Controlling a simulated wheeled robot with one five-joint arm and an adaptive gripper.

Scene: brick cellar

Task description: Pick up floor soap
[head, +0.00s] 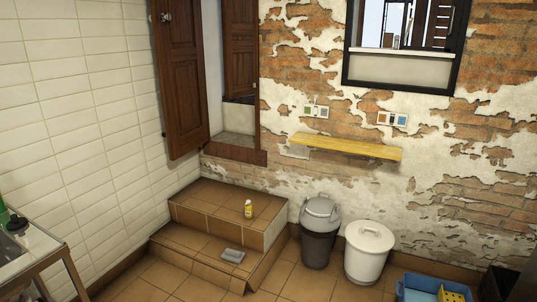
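A small yellow bottle with a pale label (248,209) stands upright on the upper tiled step, near its front edge. It may be the floor soap, but its label is too small to read. A grey, flat, block-like thing (232,255) lies on the lower tiled step; I cannot tell whether it is a cloth, a sponge or a soap. My gripper is not in view.
The tiled steps (205,247) stand in the corner below open brown shutters (182,80). Right of them are a grey bin (319,245), a white lidded bin (368,262) and a blue crate (405,293). A metal-framed counter (45,245) is at left. Tiled floor in front is clear.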

